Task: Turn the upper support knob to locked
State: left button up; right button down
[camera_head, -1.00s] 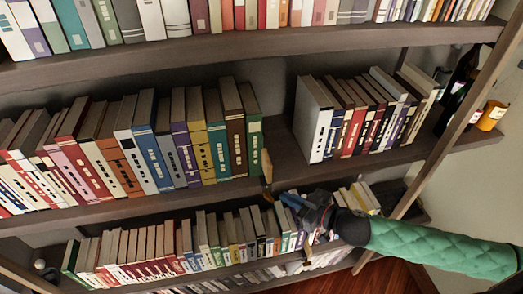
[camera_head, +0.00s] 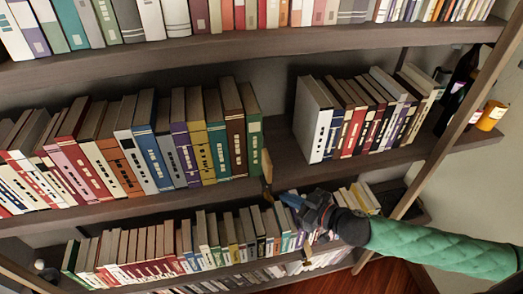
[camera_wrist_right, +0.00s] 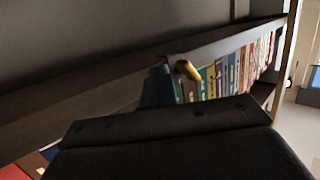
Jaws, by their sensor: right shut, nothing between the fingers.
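A small brass-coloured knob (camera_head: 268,195) sits at the front edge of the middle shelf, below a tan upright support (camera_head: 267,165) beside the green book. In the right wrist view the knob (camera_wrist_right: 187,69) shows as a curved golden piece near the shelf edge. My right gripper (camera_head: 284,200) has blue fingertips just to the right of the knob. The fingers are shut with nothing between them. In the right wrist view the fingertips (camera_wrist_right: 158,86) are close to the knob; I cannot tell if they touch it. A similar lower piece (camera_head: 306,258) shows at the bottom shelf. My left gripper is not in view.
Rows of books fill the shelves, with a group (camera_head: 160,150) left of the support and another (camera_head: 365,115) to the right. The middle shelf (camera_head: 285,165) has a bare gap between them. Bottles (camera_head: 458,85) and an orange jar (camera_head: 491,116) stand at the right end.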

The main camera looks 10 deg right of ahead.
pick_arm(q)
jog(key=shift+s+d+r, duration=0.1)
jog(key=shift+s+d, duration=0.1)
pick_arm(e)
jog(key=shift+a, duration=0.15)
pick_arm(q)
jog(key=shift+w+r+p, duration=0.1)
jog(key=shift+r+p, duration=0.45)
jog(key=shift+p, duration=0.15)
pick_arm(e)
jog(key=shift+a, duration=1.1)
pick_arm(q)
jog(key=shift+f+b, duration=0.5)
pick_arm(e)
jog(key=shift+d, duration=2)
